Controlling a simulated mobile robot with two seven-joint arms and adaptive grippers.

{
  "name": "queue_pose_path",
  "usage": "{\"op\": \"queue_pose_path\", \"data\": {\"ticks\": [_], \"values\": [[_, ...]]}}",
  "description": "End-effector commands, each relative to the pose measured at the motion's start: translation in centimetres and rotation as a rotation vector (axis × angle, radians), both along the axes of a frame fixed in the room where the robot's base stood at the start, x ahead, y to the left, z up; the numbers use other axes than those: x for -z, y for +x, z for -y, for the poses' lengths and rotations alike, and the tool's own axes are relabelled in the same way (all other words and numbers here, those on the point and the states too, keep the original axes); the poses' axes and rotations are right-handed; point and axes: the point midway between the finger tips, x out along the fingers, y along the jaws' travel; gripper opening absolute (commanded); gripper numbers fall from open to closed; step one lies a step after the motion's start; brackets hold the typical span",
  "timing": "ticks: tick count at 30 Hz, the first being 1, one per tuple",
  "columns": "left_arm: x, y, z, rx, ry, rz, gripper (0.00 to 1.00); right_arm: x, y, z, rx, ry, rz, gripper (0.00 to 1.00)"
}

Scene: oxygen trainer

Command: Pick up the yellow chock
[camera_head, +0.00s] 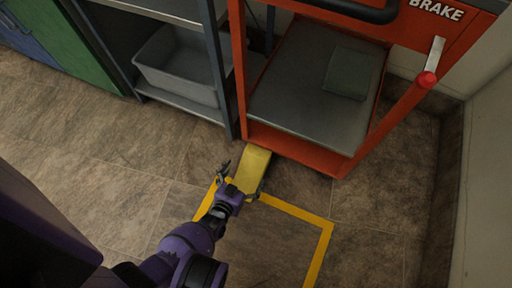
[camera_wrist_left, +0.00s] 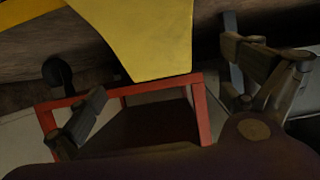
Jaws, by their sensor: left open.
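The yellow chock (camera_head: 255,164) lies on the floor at the front left foot of the orange cart (camera_head: 310,158). In the left wrist view the chock (camera_wrist_left: 150,36) fills the top middle. My left gripper (camera_head: 242,180) is at the chock's near end, its fingers spread to either side of it. In the left wrist view the open fingers (camera_wrist_left: 165,68) have nothing clamped between them. The chock's near end is partly hidden by the gripper in the head view. I cannot tell whether the fingers touch it. My right gripper is not in view.
A grey shelf rack (camera_head: 229,105) with a grey bin (camera_head: 178,83) stands left of the cart. A green cabinet (camera_head: 70,48) is further left. A wall (camera_head: 488,190) bounds the right side. Yellow tape (camera_head: 295,211) marks the open floor in front.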

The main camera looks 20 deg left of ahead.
Motion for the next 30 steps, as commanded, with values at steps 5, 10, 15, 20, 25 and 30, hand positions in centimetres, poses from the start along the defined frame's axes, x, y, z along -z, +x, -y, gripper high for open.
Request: {"op": "queue_pose_path", "data": {"ticks": [5, 10, 15, 20, 25, 30], "values": [[0.8, 1.5, 0.1, 0.000, 0.000, -0.001, 1.00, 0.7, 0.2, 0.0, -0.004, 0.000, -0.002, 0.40], [1.7, 3.6, 0.4, 0.000, 0.000, 0.001, 1.00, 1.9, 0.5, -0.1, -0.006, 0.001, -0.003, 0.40], [2.5, 5.7, 0.5, 0.001, 0.002, -0.001, 1.00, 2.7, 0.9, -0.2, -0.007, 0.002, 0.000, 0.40], [2.5, 5.9, 0.5, -0.001, 0.001, -0.001, 1.00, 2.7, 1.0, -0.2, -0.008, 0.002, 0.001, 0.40], [2.4, 5.8, 0.5, -0.001, 0.001, -0.001, 0.88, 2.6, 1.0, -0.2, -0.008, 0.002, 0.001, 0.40], [2.4, 5.8, 0.5, -0.001, 0.001, -0.001, 0.66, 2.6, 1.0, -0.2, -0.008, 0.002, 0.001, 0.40]]}}
